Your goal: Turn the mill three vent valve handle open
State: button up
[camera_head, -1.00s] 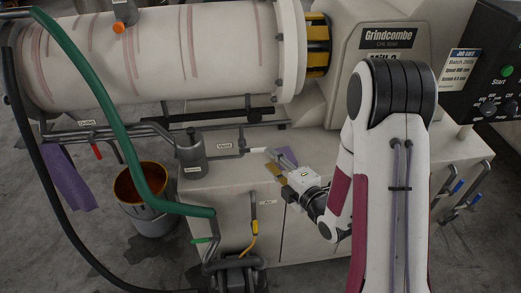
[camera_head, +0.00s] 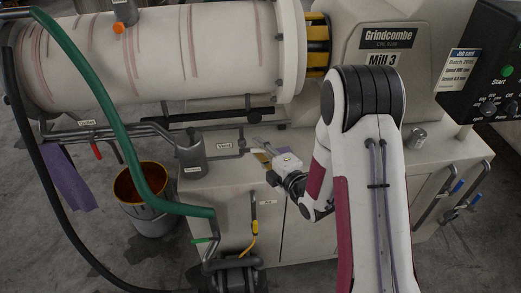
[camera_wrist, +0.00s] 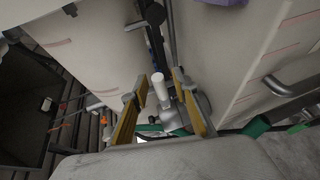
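The machine (camera_head: 390,45) is labelled Mill 3. Its vent pipe carries a small tag (camera_head: 224,146) that seems to read Vent. The white-sleeved valve handle (camera_wrist: 161,88) shows between my fingers in the wrist view, with a grey valve body (camera_wrist: 186,92) beside it. In the head view the handle is small and mostly lost behind my fingers. My gripper (camera_head: 257,148) is beside the vent pipe's right end. It is open, with a gold-padded finger (camera_wrist: 128,112) on one side of the handle and the other on its far side. I cannot tell whether either finger touches it.
A green hose (camera_head: 110,110) and a grey pot (camera_head: 191,154) lie left of the vent. A red handle (camera_head: 97,151), an orange knob (camera_head: 118,28) and a yellow handle (camera_head: 254,228) are nearby. Blue-handled pipes (camera_head: 458,186) stand at right. A bucket (camera_head: 147,213) is on the floor.

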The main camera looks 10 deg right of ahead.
aim_at(249, 149)
grip_shut()
jog(key=shift+r+n, duration=0.25)
jog(key=shift+n, duration=0.05)
jog(key=shift+a+r+n+g+h, duration=0.15)
jog(key=shift+r+n+g+h, duration=0.3)
jog(key=shift+n, duration=0.35)
jog(key=shift+a+r+n+h, duration=0.3)
jog(key=shift+r+n+h, duration=0.5)
jog(key=shift+n, duration=0.3)
jog(key=shift+a+r+n+g+h, duration=0.25)
jog(key=shift+n+h, duration=0.2)
jog(key=shift+n, duration=0.1)
jog(key=shift+a+r+n+g+h, duration=0.2)
jog(key=shift+n+h, duration=0.2)
jog(key=shift+n, duration=0.15)
jog(key=shift+a+r+n+h, duration=0.25)
jog(key=shift+a+n+h, duration=0.1)
jog(key=shift+n+h, duration=0.2)
jog(key=shift+a+r+n+h, duration=0.2)
jog(key=shift+a+n+h, duration=0.2)
jog(key=shift+n, duration=0.25)
